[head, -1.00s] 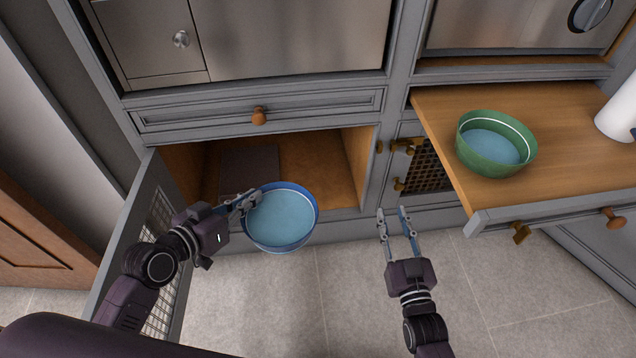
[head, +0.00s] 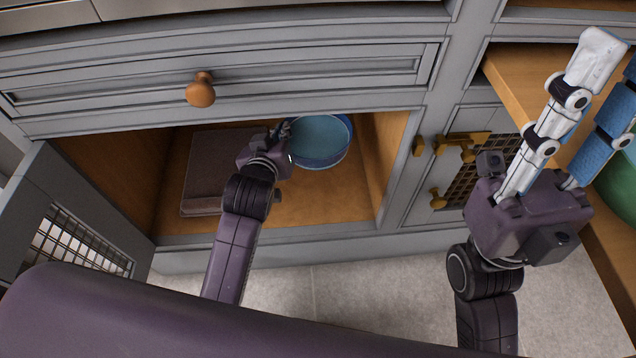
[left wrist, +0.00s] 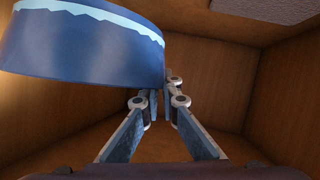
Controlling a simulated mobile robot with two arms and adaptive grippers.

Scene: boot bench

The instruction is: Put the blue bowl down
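The blue bowl (head: 322,158) is upright inside the open lower cabinet, near its right wall, with a light blue inside. My left gripper (head: 284,130) reaches into the cabinet and is shut on the bowl's left rim. In the left wrist view the bowl (left wrist: 80,50) fills the upper left, and my left gripper's fingers (left wrist: 162,92) come close together at its edge; the tips are partly hidden. I cannot tell whether the bowl's base touches the cabinet floor (head: 310,208). My right gripper (head: 610,85) is open and empty, in front of the drawer at the right.
A brown-grey folded item (head: 210,175) lies on the cabinet's left side. The cabinet door (head: 60,225) stands open at the left. The cabinet floor's front middle is clear.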

